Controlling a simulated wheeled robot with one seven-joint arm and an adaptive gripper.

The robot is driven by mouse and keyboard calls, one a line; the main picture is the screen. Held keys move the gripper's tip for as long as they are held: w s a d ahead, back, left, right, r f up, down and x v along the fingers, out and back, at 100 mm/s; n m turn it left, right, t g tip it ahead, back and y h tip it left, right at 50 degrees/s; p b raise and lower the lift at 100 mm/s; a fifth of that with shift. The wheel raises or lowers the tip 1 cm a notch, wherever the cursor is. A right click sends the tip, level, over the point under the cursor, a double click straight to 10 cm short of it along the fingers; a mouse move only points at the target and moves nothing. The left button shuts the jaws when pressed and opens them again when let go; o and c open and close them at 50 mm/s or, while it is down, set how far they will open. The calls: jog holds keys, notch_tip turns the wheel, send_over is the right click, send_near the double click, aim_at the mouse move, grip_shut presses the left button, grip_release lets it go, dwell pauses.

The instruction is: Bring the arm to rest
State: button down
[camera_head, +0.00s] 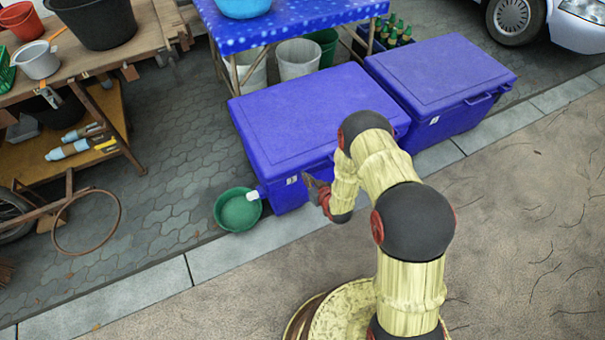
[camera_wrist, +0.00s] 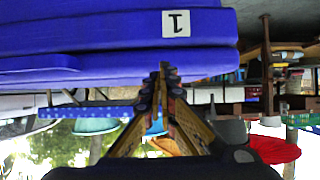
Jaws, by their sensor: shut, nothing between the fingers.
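My arm (camera_head: 385,180) is raised and bent, with its end hanging in front of the blue chests. My gripper (camera_head: 312,184) is small in the head view, in front of the nearer chest's face and clear of the ground. In the wrist view my gripper (camera_wrist: 163,72) shows its two fingers meeting at the tips, with nothing between them. The wrist picture is upside down. The nearer blue chest (camera_head: 300,115) lies behind the gripper. Its white label (camera_wrist: 176,23) shows in the wrist view. I cannot tell how far the fingertips are from the chest.
A second blue chest (camera_head: 440,75) stands to the right. A green basin (camera_head: 238,210) sits on the ground left of the gripper. A wooden workbench (camera_head: 90,55) and a table with a blue cloth (camera_head: 290,22) stand behind.

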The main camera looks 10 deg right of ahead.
jog(key=v, duration=0.6)
jog(key=shift+r, duration=0.25)
